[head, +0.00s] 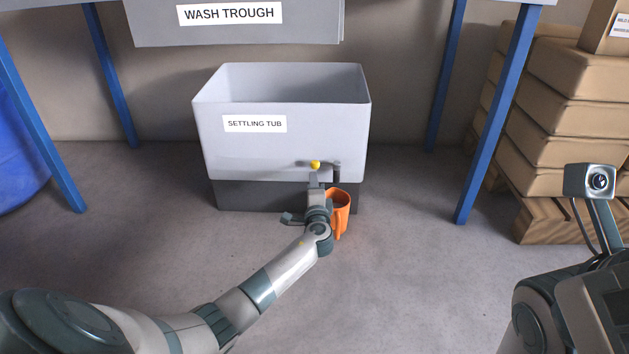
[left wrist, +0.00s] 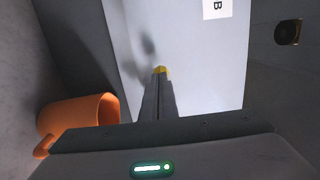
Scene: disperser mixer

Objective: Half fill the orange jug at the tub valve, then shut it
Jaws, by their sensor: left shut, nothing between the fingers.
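The settling tub (head: 285,150) is pale grey, with a valve low on its front. The valve's yellow knob (head: 315,164) shows just beyond my left gripper (head: 314,180), and a dark spout (head: 337,172) is to its right. In the left wrist view the shut, empty fingers (left wrist: 158,92) point at the yellow knob (left wrist: 161,70); I cannot tell whether they touch it. The orange jug (head: 341,210) stands upright below the spout, partly hidden by my left wrist. The jug also shows in the left wrist view (left wrist: 75,115). Its fill level cannot be made out. My right gripper is out of view.
The tub rests on a dark base (head: 245,195) beneath the wash trough (head: 240,30). Blue frame legs (head: 497,115) stand on both sides. A blue drum (head: 20,150) is at left, and sacks on a pallet (head: 545,215) are at right. The floor in front is clear.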

